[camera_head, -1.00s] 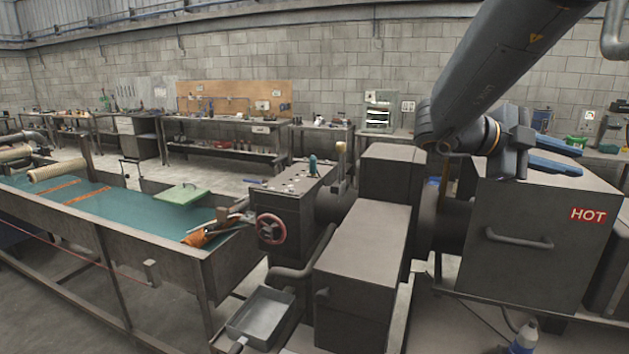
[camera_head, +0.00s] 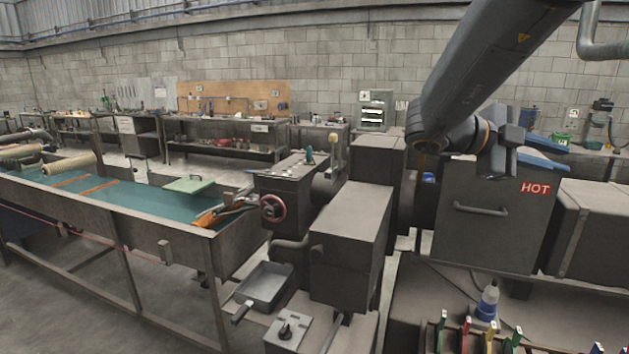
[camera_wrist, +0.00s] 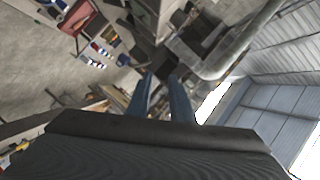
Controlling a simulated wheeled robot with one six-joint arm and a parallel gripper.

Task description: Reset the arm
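My arm reaches in from the top right of the head view. The fingers appear clear of the box, though the exact height cannot be told.
A long trough with a teal surface (camera_head: 140,194) runs along the left. Dark machine blocks (camera_head: 350,225) stand in the middle, with a grey tray (camera_head: 264,285) below. A bottle (camera_head: 488,302) and several coloured-handled tools (camera_head: 465,334) are at bottom right.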

